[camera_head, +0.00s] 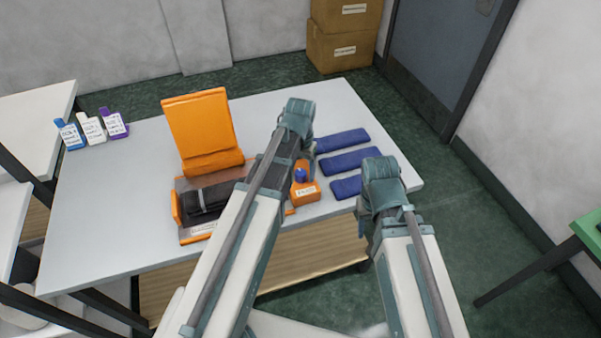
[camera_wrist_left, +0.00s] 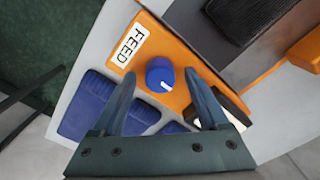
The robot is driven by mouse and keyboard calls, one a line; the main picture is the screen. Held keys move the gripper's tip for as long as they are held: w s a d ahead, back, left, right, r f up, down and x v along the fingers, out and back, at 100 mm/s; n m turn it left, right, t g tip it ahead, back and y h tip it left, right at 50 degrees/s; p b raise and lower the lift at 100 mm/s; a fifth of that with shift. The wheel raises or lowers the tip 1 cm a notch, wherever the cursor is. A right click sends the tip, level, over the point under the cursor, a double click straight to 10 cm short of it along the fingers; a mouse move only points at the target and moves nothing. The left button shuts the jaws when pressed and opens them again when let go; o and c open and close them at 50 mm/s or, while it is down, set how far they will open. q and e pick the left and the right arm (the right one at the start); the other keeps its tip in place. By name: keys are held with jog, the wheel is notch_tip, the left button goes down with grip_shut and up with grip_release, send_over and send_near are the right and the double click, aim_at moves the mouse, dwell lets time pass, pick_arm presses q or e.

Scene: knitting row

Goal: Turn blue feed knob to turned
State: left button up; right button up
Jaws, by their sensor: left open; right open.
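The blue feed knob (camera_head: 300,175) sits on an orange block (camera_head: 306,195) at the front of the table. In the left wrist view the knob (camera_wrist_left: 160,74) is round, with a short white mark pointing to the lower right. A white FEED label (camera_wrist_left: 130,45) is beside it. My left gripper (camera_wrist_left: 161,84) is open, with one finger on each side of the knob in that view and gaps between. In the head view my left gripper (camera_head: 309,153) is just above the knob, partly hidden by its arm. My right gripper (camera_head: 363,228) is open and mostly hidden by its arm.
A black carriage (camera_head: 206,199) and an upright orange panel (camera_head: 203,128) stand left of the knob. Several blue pads (camera_head: 343,140) lie to its right. Small labelled bottles (camera_head: 92,129) stand at the table's far left. The table (camera_head: 120,185) is bare at left.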

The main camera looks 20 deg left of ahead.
pick_arm(q)
jog(key=shift+c, duration=0.2)
grip_shut()
jog(key=m, duration=0.8)
jog(key=shift+m, duration=0.3)
jog(key=m, duration=0.4)
jog(key=shift+m, duration=2.6)
